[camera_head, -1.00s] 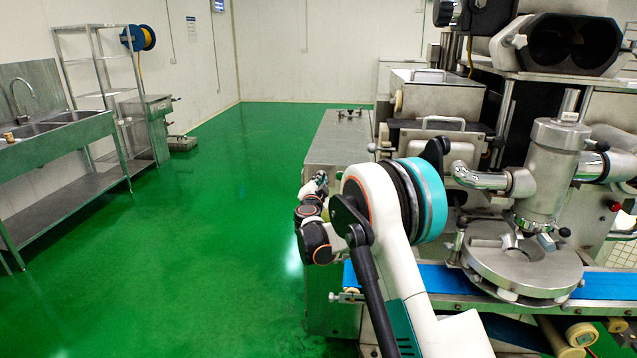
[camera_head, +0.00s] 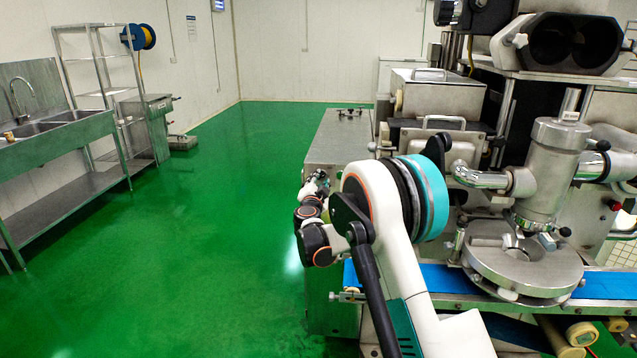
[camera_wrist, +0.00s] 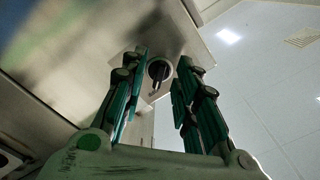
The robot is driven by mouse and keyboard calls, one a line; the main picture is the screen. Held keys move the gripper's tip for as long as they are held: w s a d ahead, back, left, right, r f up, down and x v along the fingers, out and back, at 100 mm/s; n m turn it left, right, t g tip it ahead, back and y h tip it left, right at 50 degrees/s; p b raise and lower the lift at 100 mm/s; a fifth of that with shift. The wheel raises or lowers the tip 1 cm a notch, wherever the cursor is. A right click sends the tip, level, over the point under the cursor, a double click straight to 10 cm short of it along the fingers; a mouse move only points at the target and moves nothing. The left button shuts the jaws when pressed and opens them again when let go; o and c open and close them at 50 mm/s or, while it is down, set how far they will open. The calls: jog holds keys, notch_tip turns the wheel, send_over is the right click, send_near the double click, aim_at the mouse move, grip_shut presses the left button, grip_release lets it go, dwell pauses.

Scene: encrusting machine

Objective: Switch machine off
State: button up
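The machine (camera_head: 545,180) is a large steel encrusting machine on the right in the head view. In the wrist view, a round dark switch (camera_wrist: 158,72) with a narrow upright handle sits near the edge of a steel panel (camera_wrist: 90,45). My gripper (camera_wrist: 163,66) is open, with its green-padded fingers on either side of the switch. Gaps show between the fingers and the switch; I cannot tell whether the tips reach its depth. In the head view my arm hides most of the gripper, and the switch does not show.
A steel cabinet (camera_head: 338,140) forms the machine's left end, beside my arm. A blue conveyor belt (camera_head: 610,285) runs along the machine's front. The green floor (camera_head: 200,260) to the left is clear, up to a sink bench (camera_head: 60,140) and shelf rack (camera_head: 95,50).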

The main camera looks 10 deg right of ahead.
jog(key=v, duration=1.1)
jog(key=shift+s+a+r, duration=0.1)
jog(key=s+a+r+n+t+y, duration=0.1)
jog(key=s+a+r+n+y, duration=0.2)
jog(key=r, duration=0.5)
jog(key=s+a+r+n+y, duration=0.1)
jog(key=s+r+n+y, duration=0.35)
jog(key=r, duration=0.25)
jog(key=s+a+r+n+g+y, duration=0.1)
jog(key=s+n+g, duration=0.1)
jog(key=s, duration=0.4)
jog(key=s+a+n+g+y, duration=0.1)
jog(key=s+n, duration=0.2)
jog(key=s, duration=0.4)
jog(key=s+d+f+g+h, duration=0.1)
jog(key=s+d+f+g, duration=0.1)
jog(key=s, duration=0.7)
jog(key=s+d+f+g+h, duration=0.1)
jog(key=s+d+f+g, duration=0.2)
jog(key=s, duration=0.7)
jog(key=s+d+f+g+h, duration=0.2)
jog(key=s+d+f, duration=0.3)
jog(key=s+f, duration=0.3)
jog(key=shift+s+d+f+n+g, duration=0.3)
jog(key=shift+s+n+g, duration=0.15)
jog(key=shift+s+g, duration=0.2)
